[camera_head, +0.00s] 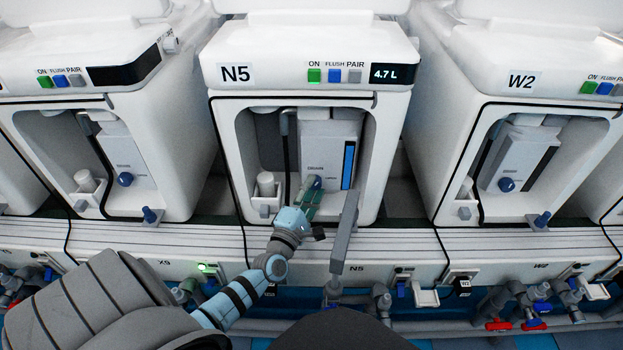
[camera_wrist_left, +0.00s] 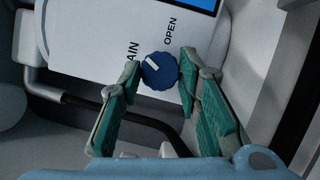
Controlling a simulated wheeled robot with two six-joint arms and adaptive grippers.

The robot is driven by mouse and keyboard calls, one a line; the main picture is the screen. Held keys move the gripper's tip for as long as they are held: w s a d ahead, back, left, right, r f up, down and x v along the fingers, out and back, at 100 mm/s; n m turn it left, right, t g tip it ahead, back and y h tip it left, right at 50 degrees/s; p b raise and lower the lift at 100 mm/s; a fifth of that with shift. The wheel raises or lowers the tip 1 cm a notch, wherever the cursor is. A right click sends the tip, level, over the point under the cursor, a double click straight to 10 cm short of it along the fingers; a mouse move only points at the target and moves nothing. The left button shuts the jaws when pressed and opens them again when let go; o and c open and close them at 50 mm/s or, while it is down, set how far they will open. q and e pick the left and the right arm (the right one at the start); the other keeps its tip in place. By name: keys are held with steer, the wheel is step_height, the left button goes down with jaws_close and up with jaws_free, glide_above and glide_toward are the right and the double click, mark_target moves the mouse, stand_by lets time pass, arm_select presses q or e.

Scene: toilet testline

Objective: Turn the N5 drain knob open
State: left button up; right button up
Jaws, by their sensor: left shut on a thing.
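The N5 unit (camera_head: 218,73) stands in the middle of the head view, with a white panel and blue level strip in its recess. Its blue drain knob (camera_wrist_left: 159,71) shows in the left wrist view, between my green fingertips. The knob's white mark points to the upper left of that picture. The word OPEN (camera_wrist_left: 170,31) is printed above right of the knob, and part of the drain label (camera_wrist_left: 133,53) is to its left. My left gripper (camera_head: 313,184) is shut on the knob and largely hides it in the head view. My right gripper is out of view.
A grey upright bar (camera_head: 344,232) stands just right of my left gripper. Similar units, including W2 (camera_head: 522,80), stand on both sides. Pipes with red valves (camera_head: 499,325) run below the ledge. N5's display (camera_head: 394,74) reads 4.7 L.

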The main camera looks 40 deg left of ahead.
arm_select(q)
steer(key=shift+r+m+p, duration=0.4)
steer(key=shift+m+p, duration=0.2)
steer(key=shift+p, duration=0.05)
steer(key=m+g+p, duration=0.1)
steer(key=m+p, duration=0.1)
steer(key=p, duration=0.1)
steer(key=m+g+p, duration=0.1)
steer(key=m+p, duration=0.1)
steer(key=p, duration=0.2)
steer(key=shift+r+h, duration=0.2)
steer(key=shift+h, duration=0.1)
steer(key=m+g+p, duration=0.2)
steer(key=m+p, duration=0.2)
steer(key=p, duration=0.3)
steer(key=shift+d, duration=0.1)
steer(key=shift+w+f+m+g+y+p, duration=0.15)
steer(key=shift+m+g+y+p, duration=0.35)
steer(key=shift+p, duration=0.65)
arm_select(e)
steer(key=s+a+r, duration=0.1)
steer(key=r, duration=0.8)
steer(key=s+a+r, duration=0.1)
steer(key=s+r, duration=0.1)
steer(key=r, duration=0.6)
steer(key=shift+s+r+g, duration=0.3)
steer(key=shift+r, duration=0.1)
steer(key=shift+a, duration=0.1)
arm_select(q)
steer(key=o, duration=1.1)
